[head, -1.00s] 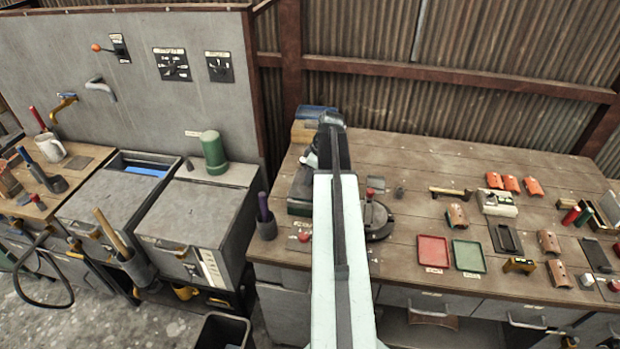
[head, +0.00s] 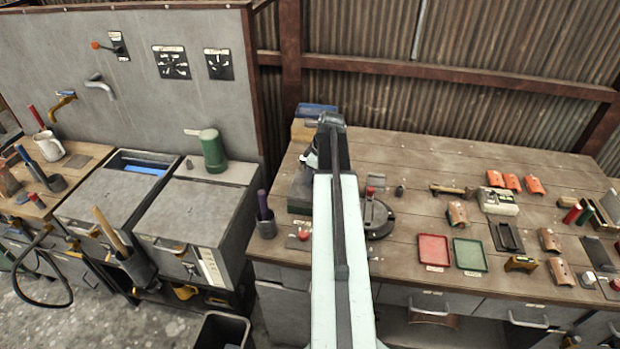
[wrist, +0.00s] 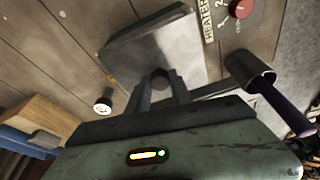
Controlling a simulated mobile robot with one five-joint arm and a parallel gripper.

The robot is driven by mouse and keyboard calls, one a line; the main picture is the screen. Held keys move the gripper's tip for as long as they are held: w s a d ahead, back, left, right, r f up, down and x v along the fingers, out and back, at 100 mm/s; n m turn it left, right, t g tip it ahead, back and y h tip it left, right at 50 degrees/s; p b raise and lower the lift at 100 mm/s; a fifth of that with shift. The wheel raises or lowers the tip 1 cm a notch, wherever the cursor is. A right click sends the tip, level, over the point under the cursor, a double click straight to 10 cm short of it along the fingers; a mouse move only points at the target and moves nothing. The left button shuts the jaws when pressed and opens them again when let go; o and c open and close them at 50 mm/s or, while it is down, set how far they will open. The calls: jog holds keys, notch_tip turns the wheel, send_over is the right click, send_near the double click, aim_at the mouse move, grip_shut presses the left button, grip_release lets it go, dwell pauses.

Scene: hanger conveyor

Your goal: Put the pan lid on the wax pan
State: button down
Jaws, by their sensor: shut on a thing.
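In the wrist view, my gripper (wrist: 160,88) is shut on the small dark knob of a flat, grey metal lid (wrist: 150,48), which I take as the pan lid. The lid is four-sided and looks tilted in this view. The wax pan cannot be made out; the lid and gripper may hide it, so I cannot tell whether the lid touches it. In the head view, my arm reaches over the left end of the bench and hides most of the gripper and lid.
A red dial (wrist: 242,8) and a dark cup (wrist: 250,72) with a purple-handled tool are close by in the wrist view. A round dark disc (head: 377,220) with a red knob lies right of my arm. Red (head: 433,249) and green (head: 469,254) trays lie farther right.

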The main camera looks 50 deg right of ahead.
jog(key=shift+f+b, duration=0.35)
jog(key=shift+f, duration=0.05)
jog(key=c, duration=1.4)
grip_release()
jog(key=o, duration=0.6)
jog(key=shift+r, duration=0.15)
jog(key=p+v, duration=0.7)
jog(key=shift+r+p, duration=0.3)
